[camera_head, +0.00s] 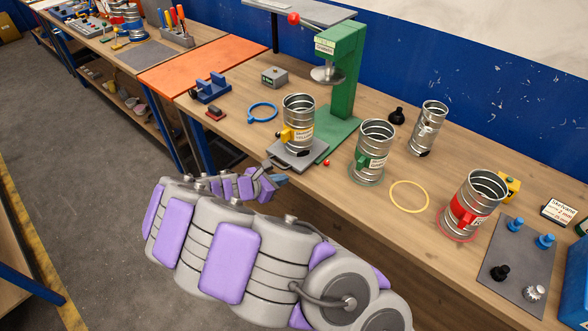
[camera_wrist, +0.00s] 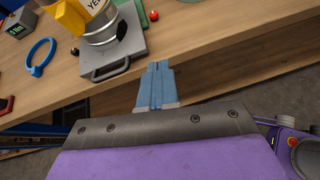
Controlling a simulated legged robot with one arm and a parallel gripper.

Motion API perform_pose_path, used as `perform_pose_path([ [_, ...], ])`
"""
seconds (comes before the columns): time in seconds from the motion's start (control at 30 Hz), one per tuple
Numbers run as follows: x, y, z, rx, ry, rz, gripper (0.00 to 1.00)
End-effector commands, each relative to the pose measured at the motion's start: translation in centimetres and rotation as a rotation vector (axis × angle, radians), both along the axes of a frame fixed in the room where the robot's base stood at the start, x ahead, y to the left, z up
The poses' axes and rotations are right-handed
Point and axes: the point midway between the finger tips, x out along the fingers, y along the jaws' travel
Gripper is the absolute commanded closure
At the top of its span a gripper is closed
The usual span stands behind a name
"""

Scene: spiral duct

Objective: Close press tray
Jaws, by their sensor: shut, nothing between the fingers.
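The press tray (camera_head: 285,155) is a grey plate with a handle loop on its front edge, sticking out from the green press (camera_head: 341,85) at the table's front edge. A metal spiral duct (camera_head: 298,115) with a yellow clamp stands upright on it. In the wrist view the tray (camera_wrist: 133,44) and its handle (camera_wrist: 110,70) are at the upper left. My gripper (camera_head: 280,180) is just in front of the table edge, near the handle and apart from it. Its blue fingers (camera_wrist: 158,68) are shut and empty, pointing towards the table, right of the handle.
A blue ring (camera_head: 262,112) lies left of the tray.

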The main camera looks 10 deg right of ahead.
Motion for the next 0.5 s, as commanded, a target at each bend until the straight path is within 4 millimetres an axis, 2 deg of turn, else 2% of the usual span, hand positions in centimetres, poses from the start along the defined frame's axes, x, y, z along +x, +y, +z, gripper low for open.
perform_pose_path([
  [0.03, 0.3, 1.3, -1.0, -0.015, 0.032, 0.052, 1.0],
  [0.1, 0.6, 2.7, -1.9, -0.031, 0.058, 0.106, 1.0],
  [0.23, 0.9, 3.7, -3.1, -0.045, 0.087, 0.157, 1.0],
  [0.33, 1.2, 3.1, -3.6, -0.045, 0.092, 0.162, 1.0],
  [0.5, 2.4, 1.0, -4.9, -0.042, 0.091, 0.158, 1.0],
])
